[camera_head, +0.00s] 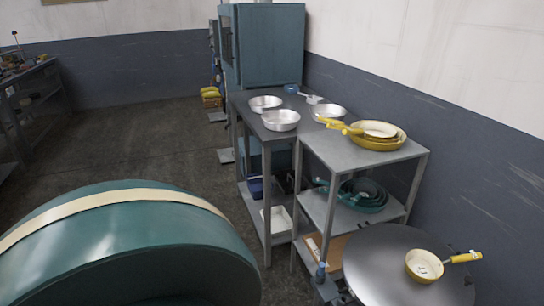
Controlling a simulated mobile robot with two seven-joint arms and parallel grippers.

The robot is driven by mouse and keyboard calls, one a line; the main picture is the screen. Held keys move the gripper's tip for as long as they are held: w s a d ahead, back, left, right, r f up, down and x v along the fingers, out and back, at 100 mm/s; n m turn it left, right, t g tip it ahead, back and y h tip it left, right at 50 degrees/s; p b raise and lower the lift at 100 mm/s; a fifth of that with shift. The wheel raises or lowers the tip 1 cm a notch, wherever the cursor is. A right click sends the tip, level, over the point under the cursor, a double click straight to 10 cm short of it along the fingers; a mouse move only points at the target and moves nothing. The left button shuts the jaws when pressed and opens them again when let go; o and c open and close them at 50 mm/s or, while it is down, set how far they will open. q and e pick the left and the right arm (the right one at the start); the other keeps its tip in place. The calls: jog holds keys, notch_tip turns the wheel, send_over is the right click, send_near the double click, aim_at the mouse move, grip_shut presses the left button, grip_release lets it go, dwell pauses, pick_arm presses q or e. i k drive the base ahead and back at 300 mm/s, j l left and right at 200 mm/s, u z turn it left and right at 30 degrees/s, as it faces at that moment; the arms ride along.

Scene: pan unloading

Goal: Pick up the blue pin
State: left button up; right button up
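I see no clear pin. A small blue round item (291,88), which may be a small pan, sits at the far end of the grey metal table (254,122), by the wall. A pale piece like a handle lies beside it, toward the right; I cannot tell if they are joined. Another slim blue-grey item (320,272) stands upright at the bottom, left of a round grey surface; I cannot tell what it is. Neither of my grippers shows in the head view.
Several silver pans (281,120) and stacked yellow pans (376,141) lie on the tables. Dark green pans (362,195) fill a lower shelf. A cream pan (424,265) sits on the round surface (378,262). A teal rounded body (130,255) blocks the lower left.

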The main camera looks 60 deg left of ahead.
aim_at(322, 266)
jog(key=u, duration=1.4)
jog(key=i+j, duration=0.15)
jog(key=i+j+z, duration=0.4)
jog(key=j+z, duration=0.2)
jog(key=j, duration=0.15)
jog(key=z, duration=1.1)
